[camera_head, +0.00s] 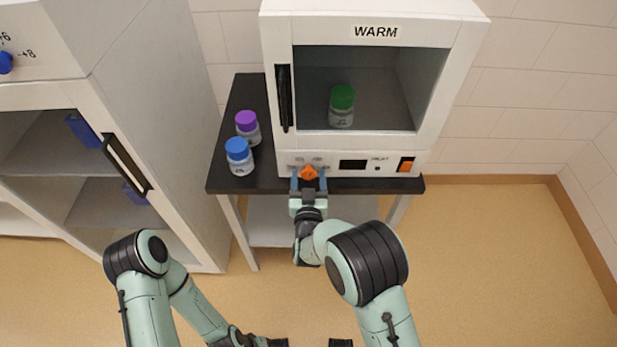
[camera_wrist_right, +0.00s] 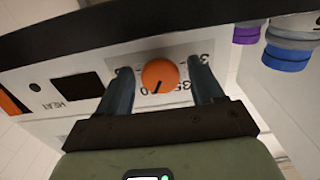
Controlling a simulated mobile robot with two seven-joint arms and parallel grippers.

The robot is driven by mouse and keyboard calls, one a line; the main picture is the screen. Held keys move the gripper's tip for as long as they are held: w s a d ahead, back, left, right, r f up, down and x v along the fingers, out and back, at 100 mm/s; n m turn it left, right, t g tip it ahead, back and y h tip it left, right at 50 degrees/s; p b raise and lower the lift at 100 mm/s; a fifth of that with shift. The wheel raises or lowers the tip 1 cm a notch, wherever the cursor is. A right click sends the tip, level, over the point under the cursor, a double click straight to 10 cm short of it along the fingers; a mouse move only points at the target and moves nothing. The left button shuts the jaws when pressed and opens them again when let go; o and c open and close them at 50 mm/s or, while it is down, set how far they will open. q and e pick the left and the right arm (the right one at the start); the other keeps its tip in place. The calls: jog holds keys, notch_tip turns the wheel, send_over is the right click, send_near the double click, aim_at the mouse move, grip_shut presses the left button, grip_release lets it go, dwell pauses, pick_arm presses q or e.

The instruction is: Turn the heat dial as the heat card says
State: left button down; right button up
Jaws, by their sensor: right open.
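The orange heat dial (camera_head: 308,173) is on the front panel of the white box labelled WARM. My right gripper (camera_head: 309,183) is at the dial, open, with one finger on each side. In the right wrist view the panel appears upside down; the fingers (camera_wrist_right: 163,88) flank the round orange dial (camera_wrist_right: 160,76) with small visible gaps. A dark pointer mark on the dial points down and slightly left there. Scale numbers around it are partly hidden by the fingers. I cannot make out a separate heat card. My left arm shows at lower left; its gripper is out of view.
A green-capped bottle (camera_head: 342,106) stands inside the open WARM box (camera_head: 457,60). Purple-capped (camera_head: 248,127) and blue-capped (camera_head: 239,157) bottles stand on the dark table left of it. The panel has a dark display (camera_head: 353,165) and an orange switch (camera_head: 405,164). A tall cabinet (camera_head: 172,150) stands left.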

jog(key=c, duration=1)
